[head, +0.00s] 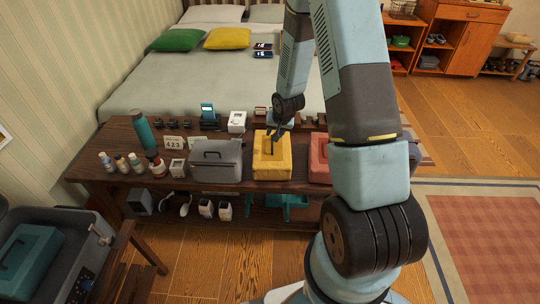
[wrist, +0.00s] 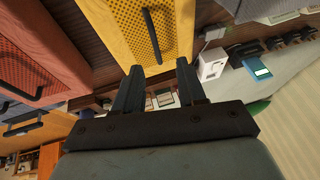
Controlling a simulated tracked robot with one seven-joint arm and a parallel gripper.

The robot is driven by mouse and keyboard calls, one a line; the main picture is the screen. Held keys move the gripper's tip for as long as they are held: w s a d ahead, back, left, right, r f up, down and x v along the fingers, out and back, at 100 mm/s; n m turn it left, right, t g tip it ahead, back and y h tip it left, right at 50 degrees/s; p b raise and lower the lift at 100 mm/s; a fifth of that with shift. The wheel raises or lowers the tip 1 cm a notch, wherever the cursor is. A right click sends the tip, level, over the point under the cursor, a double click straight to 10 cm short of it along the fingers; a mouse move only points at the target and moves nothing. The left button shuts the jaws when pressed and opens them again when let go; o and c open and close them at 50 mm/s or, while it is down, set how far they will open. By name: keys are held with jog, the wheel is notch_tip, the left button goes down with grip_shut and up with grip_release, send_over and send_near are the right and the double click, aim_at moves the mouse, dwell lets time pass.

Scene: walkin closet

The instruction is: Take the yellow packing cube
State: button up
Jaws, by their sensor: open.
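The yellow packing cube (head: 272,163) stands on the dark wooden bench (head: 325,186) between a grey case and a red cube. It has a dark handle strap on its perforated top. In the wrist view the yellow packing cube (wrist: 122,22) fills the top middle, with its strap (wrist: 152,35) in line with the jaws. My gripper (wrist: 157,72) is open and empty, its two fingers pointing at the cube's near edge. In the head view my gripper (head: 275,143) is over the top of the cube. Whether the fingers touch it I cannot tell.
The grey case (head: 216,164) stands close on the left and the red cube (head: 319,160) on the right, partly behind my arm. Bottles (head: 121,163), small boxes and a phone (head: 208,113) crowd the bench's left part. A bed (head: 180,83) lies behind.

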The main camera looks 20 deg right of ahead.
send_over(272, 151)
jog(key=w, duration=0.2)
jog(key=shift+s+d+f, duration=0.1)
jog(key=shift+d+f, duration=0.05)
jog(key=shift+f, duration=1)
jog(key=shift+s+d+f, duration=0.1)
jog(key=shift+d+f, duration=0.05)
jog(key=shift+f, duration=1)
jog(key=shift+s+d+f, duration=0.1)
jog(key=shift+d+f, duration=0.05)
jog(key=shift+f, duration=1)
grip_shut()
jog(key=shift+w, duration=0.1)
